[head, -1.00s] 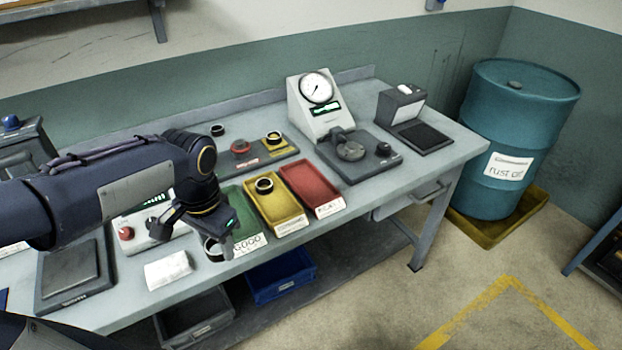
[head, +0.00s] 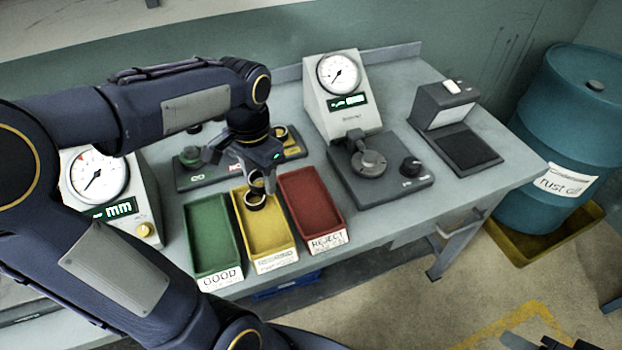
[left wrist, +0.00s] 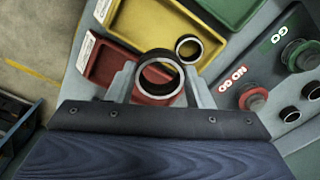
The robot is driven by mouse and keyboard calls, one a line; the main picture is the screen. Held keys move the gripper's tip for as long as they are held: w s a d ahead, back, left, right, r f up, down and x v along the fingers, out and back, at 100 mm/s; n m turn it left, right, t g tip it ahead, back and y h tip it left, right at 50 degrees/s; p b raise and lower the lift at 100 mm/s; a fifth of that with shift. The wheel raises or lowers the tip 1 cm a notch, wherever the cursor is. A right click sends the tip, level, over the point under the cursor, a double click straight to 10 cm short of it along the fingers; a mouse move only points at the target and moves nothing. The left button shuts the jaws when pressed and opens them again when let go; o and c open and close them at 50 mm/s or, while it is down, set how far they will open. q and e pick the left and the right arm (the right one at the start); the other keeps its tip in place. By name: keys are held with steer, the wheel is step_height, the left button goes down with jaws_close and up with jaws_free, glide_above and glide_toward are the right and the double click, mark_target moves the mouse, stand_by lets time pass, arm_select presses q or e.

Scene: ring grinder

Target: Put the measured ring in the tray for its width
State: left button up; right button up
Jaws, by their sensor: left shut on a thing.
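My left gripper (head: 260,184) points down over the back part of the yellow tray (head: 277,240). It is shut on a dark-rimmed ring, seen clearly between the fingers in the left wrist view (left wrist: 158,76). A second dark ring lies in the back of the yellow tray in the left wrist view (left wrist: 188,48). The green GOOD tray (head: 207,232) is left of the yellow one, the red REJECT tray (head: 313,207) right of it. In the head view the fingers partly hide the held ring. A dark part at the bottom right edge looks like my right gripper (head: 545,342), mostly cut off.
Behind the trays is a GO / NO GO gauge board (head: 190,180). A dial gauge (head: 340,95) with a grey base stands right of the trays, a dark scanner-like device (head: 450,125) beyond. Another mm dial gauge (head: 100,185) is partly behind my left arm.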

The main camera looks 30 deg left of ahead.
arm_select(q)
steer(key=w+d+f+p, duration=0.1)
steer(key=w+d+f, duration=0.15)
steer(key=w, duration=0.45)
glide_above(301, 189)
step_height(301, 189, down, 6)
steer(key=shift+s+p, duration=0.15)
steer(key=shift+p, duration=0.25)
steer(key=f, duration=0.3)
steer(key=shift+w+f, duration=0.2)
steer(key=shift+f, duration=0.1)
steer(key=shift+f, duration=0.2)
steer(key=o, duration=0.8)
